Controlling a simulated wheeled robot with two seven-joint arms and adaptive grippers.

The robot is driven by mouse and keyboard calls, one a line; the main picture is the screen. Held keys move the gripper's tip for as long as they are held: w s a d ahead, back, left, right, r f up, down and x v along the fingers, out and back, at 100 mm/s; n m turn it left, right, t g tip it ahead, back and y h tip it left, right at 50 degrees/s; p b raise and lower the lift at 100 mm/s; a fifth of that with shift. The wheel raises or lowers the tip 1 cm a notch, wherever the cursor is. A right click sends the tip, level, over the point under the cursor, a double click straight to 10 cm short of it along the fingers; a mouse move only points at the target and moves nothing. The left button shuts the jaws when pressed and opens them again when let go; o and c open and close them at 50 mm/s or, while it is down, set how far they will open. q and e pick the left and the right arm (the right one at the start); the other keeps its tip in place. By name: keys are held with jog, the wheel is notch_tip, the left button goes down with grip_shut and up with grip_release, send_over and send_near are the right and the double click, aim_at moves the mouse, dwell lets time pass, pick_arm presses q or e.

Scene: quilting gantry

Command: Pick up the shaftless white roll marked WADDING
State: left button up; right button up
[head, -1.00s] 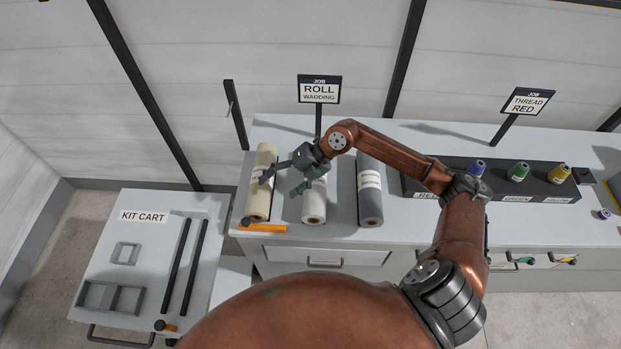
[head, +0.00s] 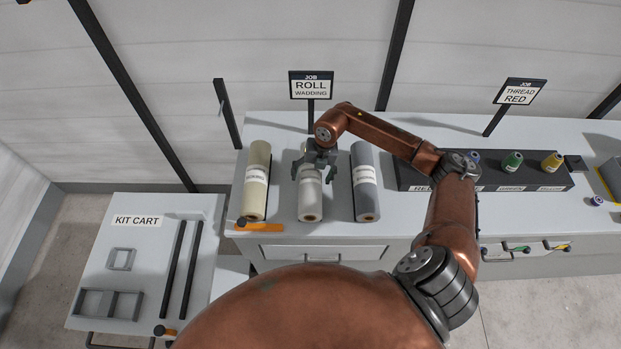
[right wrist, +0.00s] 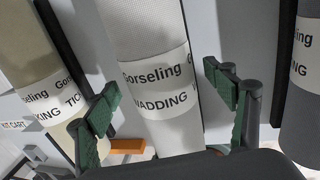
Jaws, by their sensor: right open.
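The white roll (head: 311,200) lies on the bench between a cream roll and a grey roll. Its label reads WADDING in the right wrist view (right wrist: 150,50), and its near end shows a brown core with no shaft. My right gripper (head: 325,172) is open above the white roll, its fingers spread to either side of it. In the right wrist view the green finger pads (right wrist: 165,105) stand left and right of the roll, apart from it. The gripper hides the roll's far part in the head view. My left gripper is not in view.
The cream roll (head: 256,195) and grey roll (head: 366,190) lie close on either side. An orange-handled tool (head: 262,227) lies before the cream roll. A ROLL WADDING sign (head: 311,85) stands behind. The kit cart (head: 200,207) is at left; a dark thread rack (head: 480,175) at right.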

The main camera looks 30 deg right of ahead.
jog(key=shift+f, duration=0.4)
jog(key=shift+c, duration=0.7)
jog(key=c, duration=1.3)
